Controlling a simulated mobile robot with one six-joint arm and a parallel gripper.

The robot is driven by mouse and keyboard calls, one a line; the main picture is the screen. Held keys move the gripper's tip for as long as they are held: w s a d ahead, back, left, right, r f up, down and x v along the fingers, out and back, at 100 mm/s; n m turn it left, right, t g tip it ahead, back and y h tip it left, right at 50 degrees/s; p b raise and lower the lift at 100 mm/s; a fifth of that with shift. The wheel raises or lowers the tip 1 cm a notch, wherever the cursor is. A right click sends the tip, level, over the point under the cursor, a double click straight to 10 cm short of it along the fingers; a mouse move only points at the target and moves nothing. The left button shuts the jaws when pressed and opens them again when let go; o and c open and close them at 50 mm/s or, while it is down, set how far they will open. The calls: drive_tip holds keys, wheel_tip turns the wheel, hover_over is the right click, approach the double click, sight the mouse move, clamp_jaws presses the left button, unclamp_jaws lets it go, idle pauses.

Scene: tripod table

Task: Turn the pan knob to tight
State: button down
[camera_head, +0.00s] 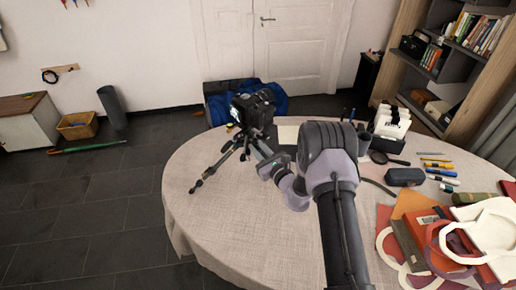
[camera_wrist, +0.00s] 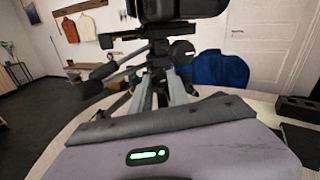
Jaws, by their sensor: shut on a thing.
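A black camera (camera_head: 254,108) sits on a tripod (camera_head: 222,160) standing on the round table (camera_head: 230,215). The tripod (camera_wrist: 157,75) also shows in the wrist view, with a round dark knob (camera_wrist: 183,52) on the right of its head and a handle (camera_wrist: 100,79) pointing left. My gripper (camera_head: 262,148) reaches in from the right, against the tripod just below the camera. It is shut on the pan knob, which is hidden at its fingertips. The purple gripper housing fills the bottom of the wrist view, so I cannot see the knob's turn.
A magnifier (camera_head: 385,158), a dark case (camera_head: 405,176), pens and a white holder (camera_head: 391,122) lie right of my arm. Red and cream items (camera_head: 490,235) cover the table's right front. A blue cloth chair (camera_head: 275,104) stands behind the tripod. The table's left front is clear.

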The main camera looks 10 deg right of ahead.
drive_tip(key=c, duration=1.5)
unclamp_jaws()
drive_tip(key=p+v, duration=0.2)
drive_tip(key=v, duration=1.5)
drive_tip(key=shift+s+d, duration=0.1)
drive_tip(key=shift+s, duration=0.1)
